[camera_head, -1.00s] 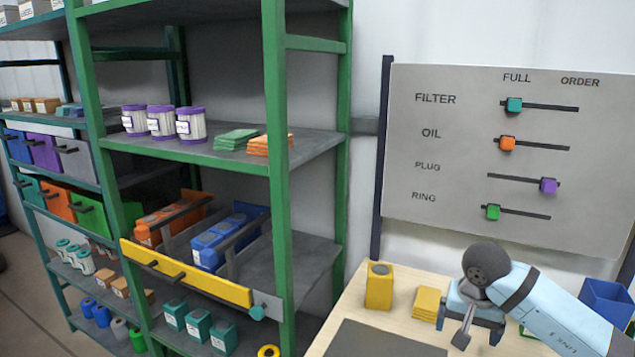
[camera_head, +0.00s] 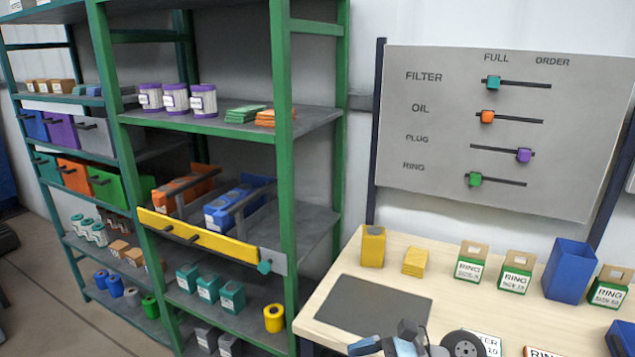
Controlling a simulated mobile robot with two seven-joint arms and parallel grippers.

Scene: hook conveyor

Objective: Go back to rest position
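My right gripper (camera_head: 388,342) is at the bottom edge of the head view, over the front part of the wooden table (camera_head: 345,262). It is partly cut off by the frame, and I cannot tell whether its fingers are apart. Nothing is seen held in it. My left gripper is out of view. The slider board (camera_head: 400,150) stands behind the table. Its filter (camera_head: 494,82), oil (camera_head: 487,117) and ring (camera_head: 474,180) sliders sit toward the left under FULL. The plug slider (camera_head: 524,155) sits toward the right.
Green RING boxes (camera_head: 469,268), a blue bin (camera_head: 568,268), a yellow canister (camera_head: 373,247) and a yellow stack (camera_head: 415,262) stand on the table. A dark mat (camera_head: 374,304) lies bare. Green shelving (camera_head: 283,180) with a yellow-fronted drawer (camera_head: 200,240) stands at left.

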